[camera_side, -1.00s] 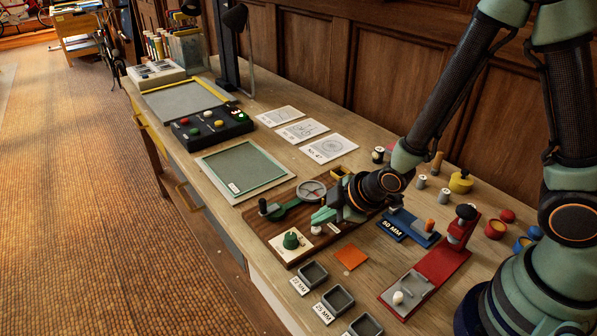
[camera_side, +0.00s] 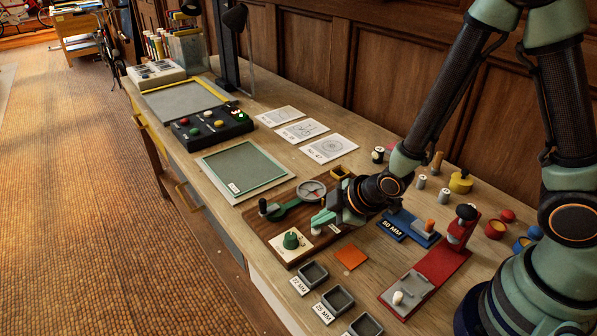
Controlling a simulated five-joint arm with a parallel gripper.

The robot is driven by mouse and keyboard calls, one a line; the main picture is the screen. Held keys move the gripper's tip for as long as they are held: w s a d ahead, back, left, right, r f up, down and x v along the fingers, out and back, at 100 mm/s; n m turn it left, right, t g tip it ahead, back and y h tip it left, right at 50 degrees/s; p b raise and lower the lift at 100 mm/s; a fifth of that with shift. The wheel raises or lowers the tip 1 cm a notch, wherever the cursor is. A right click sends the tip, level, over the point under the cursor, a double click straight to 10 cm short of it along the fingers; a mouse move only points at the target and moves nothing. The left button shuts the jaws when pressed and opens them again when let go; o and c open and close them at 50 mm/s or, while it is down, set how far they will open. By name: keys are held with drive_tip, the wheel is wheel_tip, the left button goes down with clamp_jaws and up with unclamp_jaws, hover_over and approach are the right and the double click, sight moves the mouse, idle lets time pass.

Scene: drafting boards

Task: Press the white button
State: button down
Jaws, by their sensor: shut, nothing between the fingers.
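A small white round button (camera_side: 316,230) stands on the dark wooden board (camera_side: 275,237), between the green knob and my gripper. My gripper (camera_side: 319,220) is shut and empty. Its green fingertips are just above and slightly right of the white button in the picture. I cannot tell whether they touch it.
The same board carries a green knob (camera_side: 291,240), a green lever with a dark handle (camera_side: 285,207) and a round dial (camera_side: 311,190). A blue 50 MM block (camera_side: 394,226) and an orange square (camera_side: 350,257) lie to the right. A black box with coloured buttons (camera_side: 235,125) is farther back.

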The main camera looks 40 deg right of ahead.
sight(321, 230)
drive_tip(key=shift+r, duration=0.8)
drive_tip(key=shift+r, duration=2.5)
